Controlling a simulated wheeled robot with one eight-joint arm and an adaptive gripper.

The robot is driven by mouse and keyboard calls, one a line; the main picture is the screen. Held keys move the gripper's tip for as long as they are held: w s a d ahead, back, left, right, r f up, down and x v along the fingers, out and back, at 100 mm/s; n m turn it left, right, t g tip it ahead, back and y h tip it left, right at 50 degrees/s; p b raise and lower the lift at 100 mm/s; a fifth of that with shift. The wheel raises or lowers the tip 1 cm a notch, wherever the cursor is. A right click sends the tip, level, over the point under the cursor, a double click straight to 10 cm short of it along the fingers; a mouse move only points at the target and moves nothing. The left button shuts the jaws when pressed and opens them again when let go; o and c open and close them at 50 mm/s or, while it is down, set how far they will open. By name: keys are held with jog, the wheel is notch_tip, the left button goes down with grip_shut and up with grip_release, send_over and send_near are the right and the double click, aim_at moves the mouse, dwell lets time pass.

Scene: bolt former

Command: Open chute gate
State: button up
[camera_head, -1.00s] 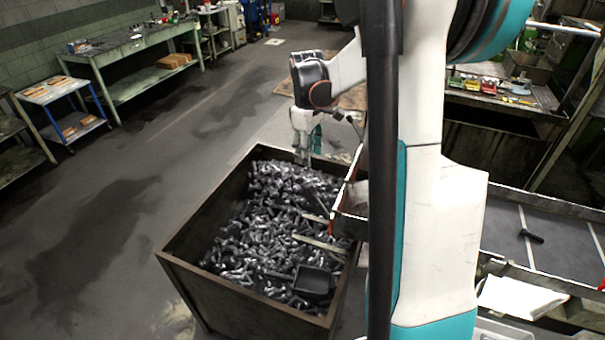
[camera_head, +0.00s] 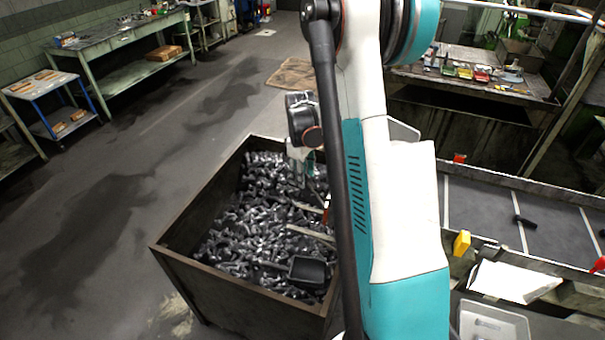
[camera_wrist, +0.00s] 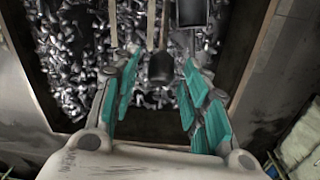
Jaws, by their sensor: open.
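My gripper (camera_head: 303,160) is over the far part of the bolt bin in the head view, partly hidden by my arm. In the wrist view my gripper (camera_wrist: 160,66) is open, with its teal-padded fingers apart. A dark, rounded handle on a thin rod (camera_wrist: 162,68) shows between the fingertips. Whether it touches them I cannot tell. It may be the chute gate's lever; the gate itself cannot be made out. My arm hides much of the area right of the bin in the head view.
The rusty bin (camera_head: 245,300) is full of bolts, with a black scoop (camera_head: 308,270) and light bars (camera_head: 310,232) over them. A conveyor (camera_head: 470,210) with a dark bolt (camera_head: 524,221) lies right. The floor left of the bin is clear.

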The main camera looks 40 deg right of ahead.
jog(key=shift+c, duration=0.6)
grip_shut()
jog(key=shift+s, duration=0.15)
jog(key=shift+s+d+r+t+y+b, duration=0.25)
jog(key=shift+s+d+t+y+b, duration=0.05)
jog(key=shift+s+t, duration=0.1)
jog(key=s+d+t+y+b, duration=0.2)
jog(key=s+t+b, duration=0.2)
jog(key=s+b, duration=0.1)
jog(key=s+d+f+t+y+b, duration=0.1)
jog(key=s+d+t+y+b, duration=0.1)
jog(key=b, duration=0.5)
jog(key=s+d+f+t+y+b, duration=0.1)
jog(key=s+d+t+y+b, duration=0.1)
jog(key=s+d+t+b, duration=0.2)
jog(key=shift+s+d+f+t+y+b, duration=0.1)
jog(key=shift+s+d+t+y+b, duration=0.1)
jog(key=shift+s+t+b, duration=0.55)
jog(key=shift+s+d+t+y+b, duration=0.15)
jog(key=shift+s+y+b, duration=0.1)
jog(key=shift+s, duration=0.85)
jog(key=shift+a, duration=0.15)
